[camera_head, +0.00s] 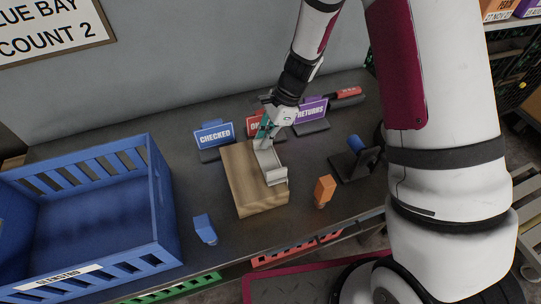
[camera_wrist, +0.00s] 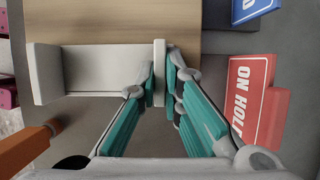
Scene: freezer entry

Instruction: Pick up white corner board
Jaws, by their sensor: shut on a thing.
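The white corner board (camera_head: 273,168) lies along the right side of a wooden block (camera_head: 239,180) on the dark table. In the wrist view the white corner board (camera_wrist: 90,70) has a raised plate at each end. My gripper (camera_head: 264,138) reaches down from above at the board's far end. In the wrist view its teal fingers (camera_wrist: 161,80) are closed on both sides of the board's right-hand plate. The board appears to touch the block; whether it is lifted at all, I cannot tell.
A blue crate (camera_head: 165,205) fills the table's left. Behind the block stand a blue CHECKED sign (camera_head: 214,135), a red ON HOLD sign (camera_wrist: 252,95) and a purple RETURNS sign (camera_head: 311,110). An orange tool (camera_head: 325,188) and a blue tool (camera_head: 204,228) stand near the front edge.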

